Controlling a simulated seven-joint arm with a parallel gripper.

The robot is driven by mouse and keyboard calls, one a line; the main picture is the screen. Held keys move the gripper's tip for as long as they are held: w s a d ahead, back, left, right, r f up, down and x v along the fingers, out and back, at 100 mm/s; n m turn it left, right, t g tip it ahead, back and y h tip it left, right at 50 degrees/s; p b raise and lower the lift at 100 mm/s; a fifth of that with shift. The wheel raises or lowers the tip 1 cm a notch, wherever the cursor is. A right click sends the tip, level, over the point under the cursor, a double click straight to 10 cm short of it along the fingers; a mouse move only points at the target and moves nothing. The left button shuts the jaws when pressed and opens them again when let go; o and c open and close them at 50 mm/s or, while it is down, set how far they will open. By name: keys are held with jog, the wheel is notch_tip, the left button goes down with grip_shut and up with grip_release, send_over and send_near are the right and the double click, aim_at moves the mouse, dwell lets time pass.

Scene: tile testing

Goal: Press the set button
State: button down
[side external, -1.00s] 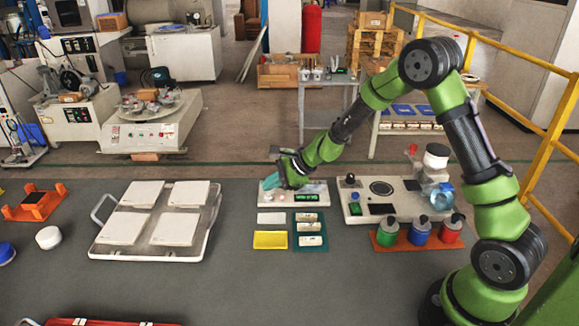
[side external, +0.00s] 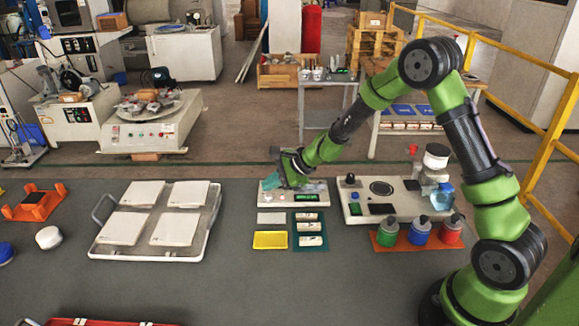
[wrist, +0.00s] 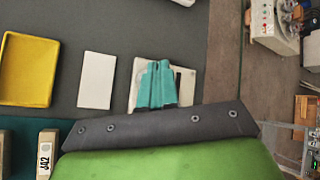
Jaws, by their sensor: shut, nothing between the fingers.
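A small white device (side external: 318,188) with green displays stands near the back edge of the table in the side view. My gripper (side external: 269,184) is over its left end, with teal fingers shut and empty, pointing down. In the wrist view my gripper (wrist: 155,70) shows its teal fingers together over the pale device (wrist: 189,80). The fingers and wrist hide much of the device, and I cannot make out the set button. Whether the fingertips touch the device, I cannot tell.
A white card (side external: 271,218), a yellow tray (side external: 270,240) and a teal mat (side external: 310,246) with small labelled blocks lie in front. A larger white instrument (side external: 395,197) and several coloured bottles stand to the right. A tray (side external: 205,238) with white tiles lies left.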

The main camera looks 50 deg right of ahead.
aim_at(272, 197)
jog(key=shift+f, duration=0.1)
jog(key=shift+f, duration=0.35)
jog(key=shift+f, duration=0.45)
dwell(0.8)
jog(key=shift+r, duration=0.9)
notch_tip(272, 197, up, 5)
dwell(0.4)
dwell(0.4)
